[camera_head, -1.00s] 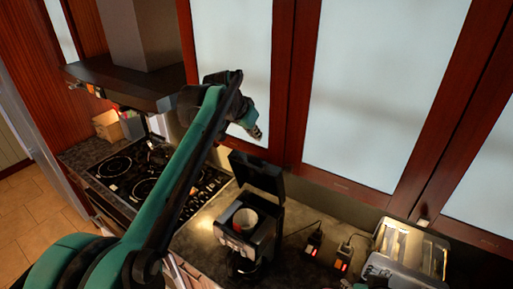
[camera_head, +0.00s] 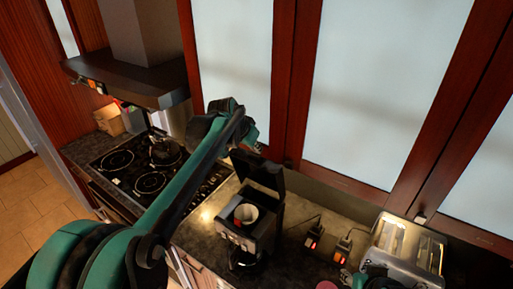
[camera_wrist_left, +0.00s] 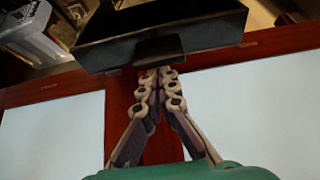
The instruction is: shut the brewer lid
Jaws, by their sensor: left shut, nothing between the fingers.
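The black brewer (camera_head: 256,240) stands on the counter with its lid (camera_head: 258,172) raised, tilted up at the back. A pale filter cup (camera_head: 246,215) shows in its open top. My left gripper (camera_head: 256,146) is at the upper back of the raised lid, its fingers partly hidden in the head view. In the left wrist view the shut, empty fingers (camera_wrist_left: 155,76) point at the dark lid (camera_wrist_left: 165,38), with the tips close to its edge. I cannot tell whether they touch it.
A cooktop (camera_head: 150,168) lies left of the brewer, under the range hood (camera_head: 130,80). A metal toaster (camera_head: 407,245) and small items with red lights (camera_head: 314,237) stand to the right. Upper cabinets (camera_head: 385,90) rise close behind the gripper.

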